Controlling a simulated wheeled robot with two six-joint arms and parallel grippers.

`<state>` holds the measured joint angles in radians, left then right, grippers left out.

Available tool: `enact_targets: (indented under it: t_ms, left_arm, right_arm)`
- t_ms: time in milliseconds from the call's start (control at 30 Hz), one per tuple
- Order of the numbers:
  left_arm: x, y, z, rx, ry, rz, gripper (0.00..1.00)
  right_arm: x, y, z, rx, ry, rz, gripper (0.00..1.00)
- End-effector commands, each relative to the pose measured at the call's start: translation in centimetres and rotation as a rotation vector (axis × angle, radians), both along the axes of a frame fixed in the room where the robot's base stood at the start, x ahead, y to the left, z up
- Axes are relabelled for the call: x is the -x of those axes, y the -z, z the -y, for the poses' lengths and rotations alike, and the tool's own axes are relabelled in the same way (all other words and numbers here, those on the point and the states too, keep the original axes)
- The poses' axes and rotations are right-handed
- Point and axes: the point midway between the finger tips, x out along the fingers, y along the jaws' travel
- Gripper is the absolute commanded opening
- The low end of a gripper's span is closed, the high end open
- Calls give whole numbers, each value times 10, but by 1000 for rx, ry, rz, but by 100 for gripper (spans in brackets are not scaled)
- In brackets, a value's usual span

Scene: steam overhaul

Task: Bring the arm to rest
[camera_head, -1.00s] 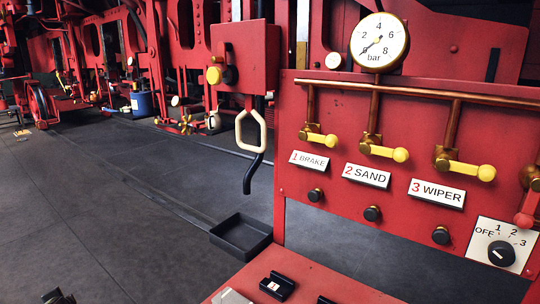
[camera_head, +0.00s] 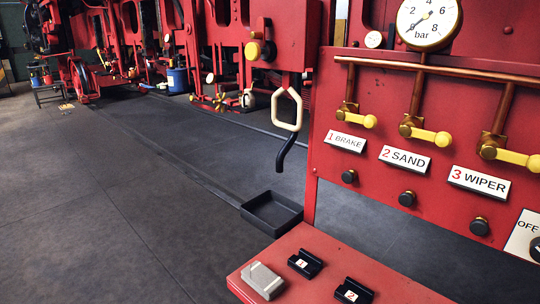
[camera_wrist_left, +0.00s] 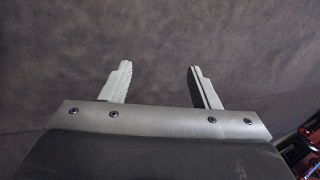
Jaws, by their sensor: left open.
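My left gripper (camera_wrist_left: 160,85) shows in the left wrist view with its two grey fingers spread wide apart. Nothing is between them, and plain dark floor (camera_wrist_left: 160,40) lies beyond. In the head view neither gripper is in the picture. My right gripper does not show in any view.
A red panel (camera_head: 375,115) with a gauge (camera_head: 428,20) and yellow-handled valves stands on the right. A red bench (camera_head: 330,260) holds a grey block (camera_head: 263,280) and two black numbered blocks (camera_head: 306,263). A black tray (camera_head: 272,213) sits beside it. The floor (camera_head: 110,200) at left is open.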

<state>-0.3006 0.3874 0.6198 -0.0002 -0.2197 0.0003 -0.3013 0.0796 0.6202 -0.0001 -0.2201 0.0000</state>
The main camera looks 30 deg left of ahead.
Motion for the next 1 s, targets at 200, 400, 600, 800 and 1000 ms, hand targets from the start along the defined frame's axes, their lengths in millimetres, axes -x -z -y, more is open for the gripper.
enact_targets:
  t_ms: [200, 400, 600, 800, 1000]
  left_arm:
    - [1, 45, 157, 202, -60, 16, 56]
    - [-2, 32, 232, 296, -88, 23, 56]
    - [-2, 12, 231, 296, -88, 23, 56]
    - [-2, 11, 231, 295, -88, 23, 56]
    - [-2, 11, 231, 295, -88, 23, 56]
  right_arm:
    - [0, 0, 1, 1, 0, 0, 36]
    - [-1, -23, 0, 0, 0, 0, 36]
    - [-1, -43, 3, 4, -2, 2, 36]
    - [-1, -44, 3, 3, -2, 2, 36]
    - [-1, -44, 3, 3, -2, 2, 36]
